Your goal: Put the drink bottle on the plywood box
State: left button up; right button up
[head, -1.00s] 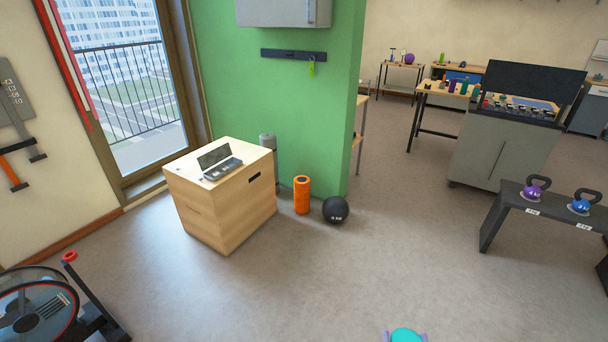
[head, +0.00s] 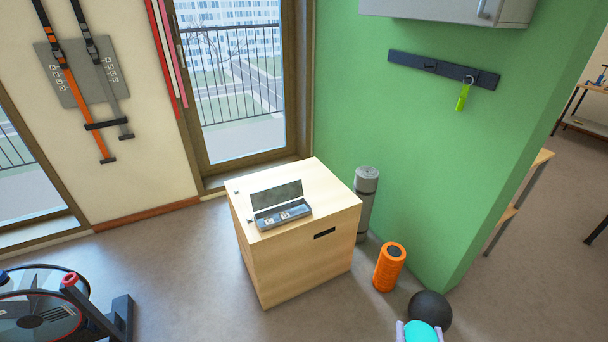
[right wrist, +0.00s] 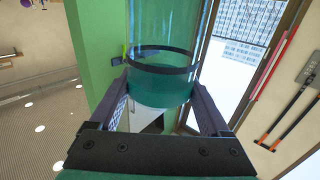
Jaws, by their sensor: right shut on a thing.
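The plywood box (head: 330,262) stands on the floor in the middle of the head view, by the window and the green wall. An open case (head: 281,212) with its lid up sits on its top, leaving bare wood around it. The drink bottle (right wrist: 162,88) is translucent teal with a dark band, and fills the upper middle of the right wrist view. My right gripper (right wrist: 160,103) is shut on it, one finger on each side. In the head view the bottle's teal top (head: 421,331) shows at the bottom edge, well short of the box. My left gripper is out of view.
A grey rolled mat (head: 366,200), an orange foam roller (head: 389,267) and a black ball (head: 430,309) stand on the floor right of the box. An exercise machine (head: 50,310) is at the lower left. Open floor lies in front of the box.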

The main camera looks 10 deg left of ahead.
aim_at(307, 174)
jog(key=i+l+u, duration=0.45)
jog(key=u, duration=0.15)
jog(key=i+l+u, duration=0.4)
jog(key=l+u, duration=0.15)
jog(key=l, duration=0.15)
jog(key=i+l+u, duration=0.15)
jog(key=l+u, duration=0.45)
jog(key=l, duration=0.15)
jog(key=i+l, duration=0.35)
jog(key=i, duration=0.15)
jog(key=i+l, duration=0.3)
jog(key=i, duration=0.2)
